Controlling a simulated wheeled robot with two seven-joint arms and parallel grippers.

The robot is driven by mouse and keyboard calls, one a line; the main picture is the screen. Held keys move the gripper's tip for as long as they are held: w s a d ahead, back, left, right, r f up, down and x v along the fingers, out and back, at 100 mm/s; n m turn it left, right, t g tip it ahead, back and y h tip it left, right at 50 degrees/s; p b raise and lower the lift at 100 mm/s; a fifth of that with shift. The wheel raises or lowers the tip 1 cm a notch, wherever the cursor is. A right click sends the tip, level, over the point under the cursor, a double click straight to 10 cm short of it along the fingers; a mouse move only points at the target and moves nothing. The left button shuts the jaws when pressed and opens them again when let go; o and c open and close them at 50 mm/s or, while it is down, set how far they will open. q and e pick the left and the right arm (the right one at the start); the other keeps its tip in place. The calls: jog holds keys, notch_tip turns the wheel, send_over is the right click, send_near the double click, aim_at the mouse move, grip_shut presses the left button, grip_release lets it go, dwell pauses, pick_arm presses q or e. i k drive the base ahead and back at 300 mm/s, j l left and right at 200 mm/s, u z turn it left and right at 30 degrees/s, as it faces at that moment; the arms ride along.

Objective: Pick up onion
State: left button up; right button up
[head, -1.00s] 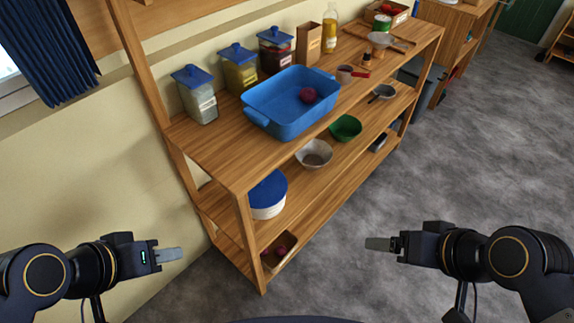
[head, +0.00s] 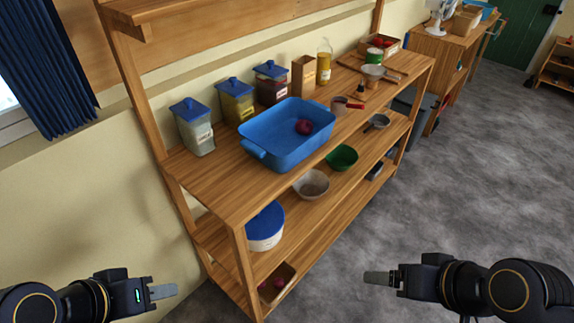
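A dark red, round onion (head: 304,127) lies inside a blue rectangular basin (head: 262,154) on the top board of a wooden shelf. More reddish round items (head: 272,286) sit in a small box on the lowest board; I cannot tell what they are. My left gripper (head: 172,290) is at the lower left, in front of the shelf and well apart from the basin. My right gripper (head: 370,277) is at the lower right over the floor. Both are seen side-on, so their finger gap does not show. Nothing is seen in either.
Lidded jars (head: 193,127) stand behind the basin along the wall, with a paper bag (head: 304,76) and an oil bottle (head: 324,63). A green bowl (head: 342,157), a grey bowl (head: 311,184) and a blue-lidded tub (head: 265,228) are on the middle board. Floor to the right is clear.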

aim_at(279, 282)
jog(key=i+l, duration=0.1)
jog(key=l, duration=0.25)
jog(key=i+l, duration=0.1)
jog(key=l, duration=0.25)
jog(key=i+l+z, duration=0.1)
jog(key=l, duration=0.25)
jog(key=i+l, duration=0.1)
jog(key=l, duration=0.25)
jog(key=i+l, duration=0.15)
jog(key=l, duration=0.15)
jog(key=k+z, duration=0.05)
